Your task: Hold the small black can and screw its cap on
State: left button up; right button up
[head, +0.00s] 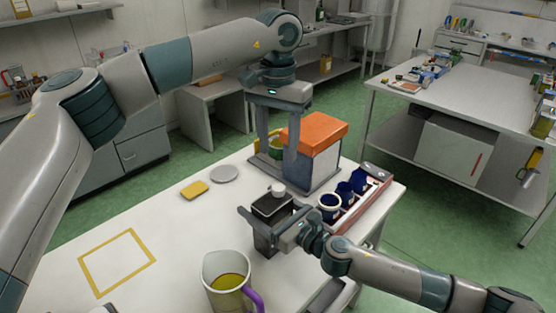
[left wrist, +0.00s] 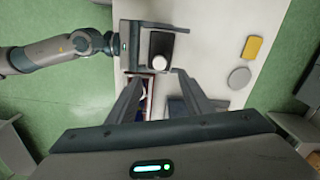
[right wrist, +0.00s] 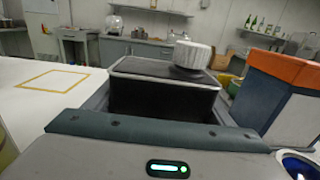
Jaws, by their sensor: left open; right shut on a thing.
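The small black can (head: 270,208) stands upright over the near table, and my right gripper (head: 264,220) is shut on its sides. The white ribbed cap (head: 278,189) sits on the can's top, off to one side. In the right wrist view the can (right wrist: 160,97) fills the middle between the fingers, with the cap (right wrist: 192,54) at its upper right. I cannot tell how tightly the cap sits. My left gripper (head: 277,171) is open and empty, fingers down, behind the can. In the left wrist view the can (left wrist: 158,63) and cap (left wrist: 162,43) lie beyond its fingertips.
A box with an orange lid (head: 315,133) stands close behind the left gripper. A tray (head: 374,196) with blue cups is to the right. A jug (head: 228,285) stands in front. A yellow sponge (head: 195,189), a grey disc (head: 223,174) and a yellow outlined square (head: 117,263) lie left.

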pick_arm(q)
jog(key=shift+r, duration=0.75)
pick_arm(e)
jog(key=o, duration=2.1)
jog(key=shift+o, duration=0.2)
pick_arm(q)
jog(key=shift+f+b, duration=2.05)
jog(key=shift+f, duration=0.05)
pick_arm(e)
jog(key=v, duration=1.7)
jog(key=shift+s, duration=0.2)
jog(key=shift+d+r, duration=0.1)
jog(key=shift+d, duration=0.05)
jog(key=shift+d, duration=0.1)
